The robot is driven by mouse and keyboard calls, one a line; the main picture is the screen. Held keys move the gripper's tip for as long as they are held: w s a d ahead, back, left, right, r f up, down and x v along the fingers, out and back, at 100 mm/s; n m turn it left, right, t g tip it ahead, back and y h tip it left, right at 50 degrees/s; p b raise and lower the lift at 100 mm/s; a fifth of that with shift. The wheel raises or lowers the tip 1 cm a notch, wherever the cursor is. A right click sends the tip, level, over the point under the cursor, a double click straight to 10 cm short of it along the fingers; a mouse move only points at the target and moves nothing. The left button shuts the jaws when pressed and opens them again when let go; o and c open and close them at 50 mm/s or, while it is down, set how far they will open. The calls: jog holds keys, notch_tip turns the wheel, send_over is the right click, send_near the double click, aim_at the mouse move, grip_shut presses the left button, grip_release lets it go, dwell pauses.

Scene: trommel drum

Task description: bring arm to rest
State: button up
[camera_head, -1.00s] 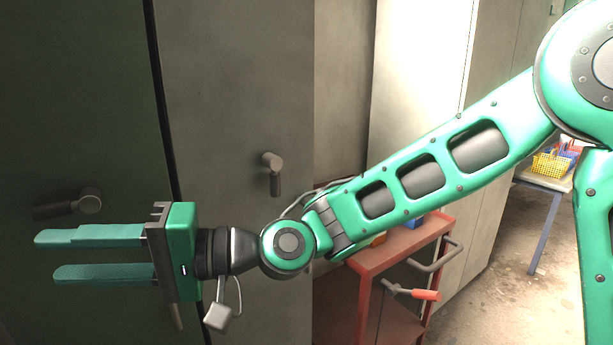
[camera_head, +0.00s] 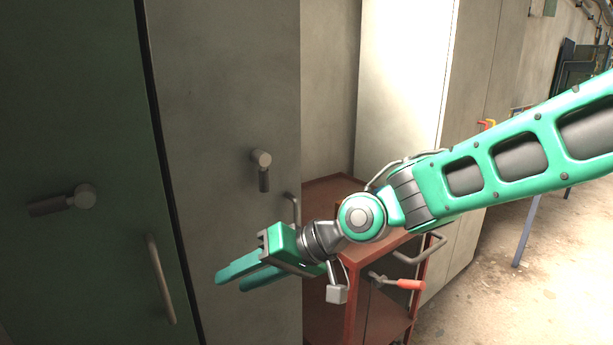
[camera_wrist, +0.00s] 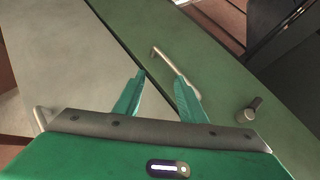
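My gripper (camera_head: 235,281) is green with two flat fingers and points left and slightly down in the head view, in front of the grey cabinet door. In the wrist view my gripper (camera_wrist: 160,92) shows its two fingers apart with nothing between them. The green arm reaches in from the right of the head view, bent at a round joint behind the wrist. No held object shows.
A dark green cabinet door (camera_head: 75,130) and a grey one (camera_head: 225,90) stand at the left, with knob handles (camera_head: 262,160) and a bar handle (camera_head: 161,280). A red cart (camera_head: 413,250) stands behind my wrist. Open floor (camera_head: 500,300) lies at the right.

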jog(key=w+d+f+m+t+h, duration=0.1)
jog(key=d+f+m+h, duration=0.15)
jog(key=d, duration=0.85)
jog(key=w+d+f+m+h, duration=0.1)
jog(key=d+h, duration=0.2)
jog(key=d, duration=0.8)
jog(key=d+f+m+t+h, duration=0.1)
jog(key=d+f+h, duration=0.15)
jog(key=d, duration=0.85)
jog(key=s+d+m+g+h, duration=0.2)
jog(key=s+d+m+g, duration=0.2)
jog(key=s+d, duration=1.5)
jog(key=shift+s+d+f+m+h, duration=0.25)
jog(key=shift+s+m, duration=0.2)
jog(key=shift+m, duration=0.8)
jog(key=shift+a, duration=0.15)
jog(key=shift+c, duration=0.7)
